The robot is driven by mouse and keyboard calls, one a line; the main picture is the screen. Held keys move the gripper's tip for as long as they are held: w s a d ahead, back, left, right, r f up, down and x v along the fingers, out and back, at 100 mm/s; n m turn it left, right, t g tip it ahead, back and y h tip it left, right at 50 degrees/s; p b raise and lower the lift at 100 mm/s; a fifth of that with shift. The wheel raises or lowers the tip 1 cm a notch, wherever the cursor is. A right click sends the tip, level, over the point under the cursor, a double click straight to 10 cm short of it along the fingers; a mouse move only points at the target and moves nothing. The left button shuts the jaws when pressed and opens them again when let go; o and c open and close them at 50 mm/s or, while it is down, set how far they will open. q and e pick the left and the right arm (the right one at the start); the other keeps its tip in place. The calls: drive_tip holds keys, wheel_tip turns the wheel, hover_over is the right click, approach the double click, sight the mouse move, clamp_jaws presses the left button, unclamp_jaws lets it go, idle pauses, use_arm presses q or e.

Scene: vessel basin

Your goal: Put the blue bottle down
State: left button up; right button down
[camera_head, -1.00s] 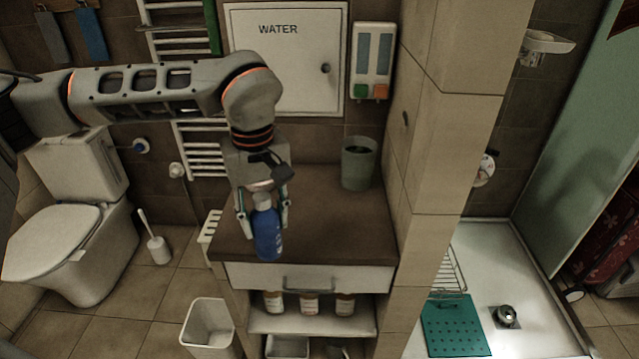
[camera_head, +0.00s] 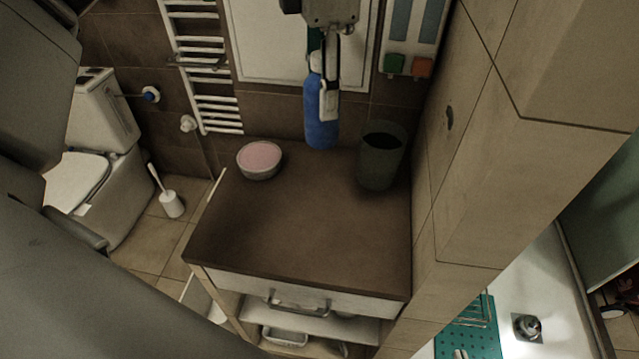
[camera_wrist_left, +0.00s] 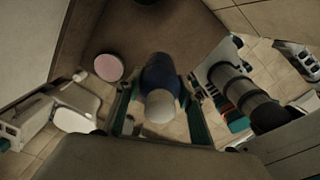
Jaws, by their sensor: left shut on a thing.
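The blue bottle (camera_head: 320,122) is roughly upright at the back of the brown countertop (camera_head: 290,225), between a pink-filled bowl and a dark cup. My left gripper (camera_head: 328,92) is shut on its upper part from above. The bottle's lower end overlaps the back edge of the countertop in the head view; I cannot tell whether it touches the surface. In the left wrist view the bottle's blue body (camera_wrist_left: 160,72) and pale top (camera_wrist_left: 158,106) sit between the two fingers (camera_wrist_left: 162,112). My right gripper is not in view.
The pink-filled bowl (camera_head: 259,160) stands to the left of the bottle. The dark cup (camera_head: 381,158) stands close on its right, near the tiled wall (camera_head: 470,130). The middle and front of the countertop are clear. A towel rail (camera_head: 205,70) is behind on the left.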

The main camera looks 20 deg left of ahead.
use_arm(q)
wheel_tip(320, 180, down, 20)
drive_tip(key=shift+r+b, duration=0.15)
drive_tip(key=shift+b, duration=0.2)
idle(0.3)
drive_tip(key=o, duration=1.2)
drive_tip(key=shift+o, duration=0.2)
